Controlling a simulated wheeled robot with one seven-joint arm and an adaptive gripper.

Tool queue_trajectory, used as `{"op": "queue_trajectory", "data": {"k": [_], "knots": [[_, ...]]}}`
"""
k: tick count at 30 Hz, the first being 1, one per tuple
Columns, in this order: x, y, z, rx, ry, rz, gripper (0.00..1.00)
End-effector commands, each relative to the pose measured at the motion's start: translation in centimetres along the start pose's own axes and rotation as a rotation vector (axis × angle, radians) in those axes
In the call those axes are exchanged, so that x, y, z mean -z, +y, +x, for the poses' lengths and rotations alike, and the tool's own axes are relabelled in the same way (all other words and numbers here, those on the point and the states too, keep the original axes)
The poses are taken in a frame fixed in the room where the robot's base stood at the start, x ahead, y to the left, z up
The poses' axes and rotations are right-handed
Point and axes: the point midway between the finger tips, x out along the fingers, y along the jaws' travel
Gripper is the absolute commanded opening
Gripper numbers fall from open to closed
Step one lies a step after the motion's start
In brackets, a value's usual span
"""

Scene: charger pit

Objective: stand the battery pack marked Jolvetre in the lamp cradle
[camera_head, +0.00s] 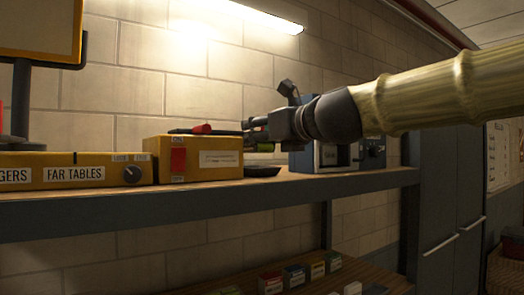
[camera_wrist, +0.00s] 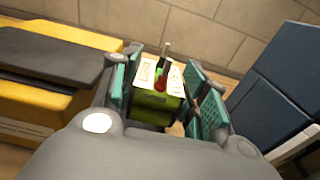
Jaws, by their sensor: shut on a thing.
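My gripper (camera_wrist: 163,98) is shut on a green pack (camera_wrist: 155,100), with a teal-padded finger on either side of it. The pack has a pale top with a red piece and a dark piece on it. I cannot read a name on it. In the head view my gripper (camera_head: 256,134) is above the shelf, and a little of the green pack (camera_head: 265,147) shows below it. A blue-grey unit (camera_head: 300,160) with an open bay stands to the right, partly behind my arm. Its small label is unreadable, and I cannot tell which thing is the lamp cradle.
A yellow box (camera_head: 215,160) with a red and black item on top stands left of my gripper. A dark dish (camera_head: 262,171) lies below the gripper on the shelf (camera_head: 120,207). A "FAR TABLES" panel (camera_head: 95,172) is further left. Several coloured packs (camera_head: 293,276) stand on the lower shelf.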

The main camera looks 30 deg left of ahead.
Motion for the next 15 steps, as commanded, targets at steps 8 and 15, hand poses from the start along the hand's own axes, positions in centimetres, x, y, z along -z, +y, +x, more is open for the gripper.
{"op": "queue_trajectory", "data": {"k": [8, 15], "knots": [[1.8, 0.1, 0.1, -0.003, -0.001, 0.002, 0.07], [3.8, 0.1, 0.2, -0.002, -0.001, 0.000, 0.07]]}}
